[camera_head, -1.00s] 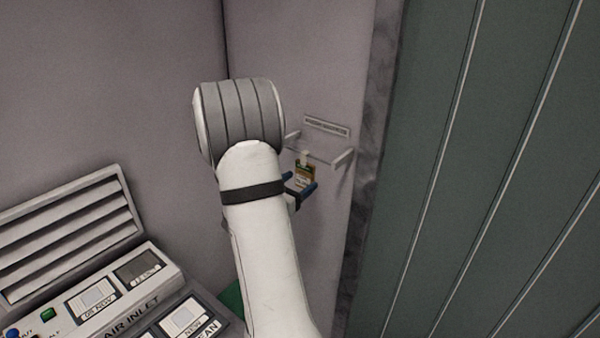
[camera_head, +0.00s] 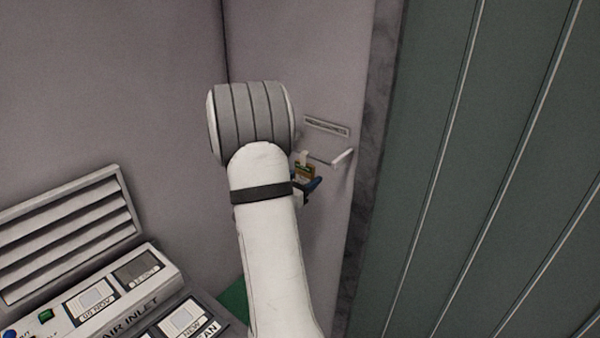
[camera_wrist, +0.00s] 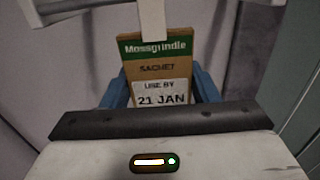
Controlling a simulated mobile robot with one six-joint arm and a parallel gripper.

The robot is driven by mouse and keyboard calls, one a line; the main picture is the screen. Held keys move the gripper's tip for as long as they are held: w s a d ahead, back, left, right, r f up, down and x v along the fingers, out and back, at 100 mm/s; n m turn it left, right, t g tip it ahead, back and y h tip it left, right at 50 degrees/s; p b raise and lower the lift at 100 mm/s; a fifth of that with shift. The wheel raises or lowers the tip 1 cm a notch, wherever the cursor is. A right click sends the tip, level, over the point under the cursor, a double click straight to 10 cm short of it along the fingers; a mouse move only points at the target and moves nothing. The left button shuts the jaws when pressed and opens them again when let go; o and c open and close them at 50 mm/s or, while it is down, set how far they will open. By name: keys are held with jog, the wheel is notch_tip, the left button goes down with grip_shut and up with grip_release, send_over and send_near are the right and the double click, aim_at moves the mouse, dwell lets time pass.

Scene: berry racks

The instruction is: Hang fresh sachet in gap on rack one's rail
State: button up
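The sachet (camera_wrist: 160,70) is a tan and green packet marked "Mossgrindle", "SACHET" and "USE BY 21 JAN". It has a white tab (camera_wrist: 151,20) at its top. It is upright between the blue fingers of my gripper (camera_wrist: 161,82), which appear to meet its two side edges. Its lower end is hidden by the gripper body. The pale rail (camera_head: 322,160) on the wall is right behind the tab. I cannot tell whether the tab is hooked over it. In the head view the sachet (camera_head: 306,170) is partly covered by my arm and a finger.
A small label plate (camera_head: 327,126) is on the wall above the rail. A ribbed dark green panel (camera_head: 480,170) rises close on the right. A control box with a slatted vent (camera_head: 65,235) and cards (camera_head: 90,298) stands at the lower left.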

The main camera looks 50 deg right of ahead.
jog(key=shift+c, duration=0.9)
jog(key=shift+r, duration=0.25)
jog(key=shift+r+p, duration=0.3)
jog(key=shift+r, duration=0.1)
jog(key=shift+r, duration=0.15)
jog(key=shift+a, duration=0.1)
jog(key=a, duration=0.8)
jog(key=shift+s+a+b, duration=0.35)
jog(key=shift+s+a, duration=0.05)
jog(key=shift+s, duration=0.05)
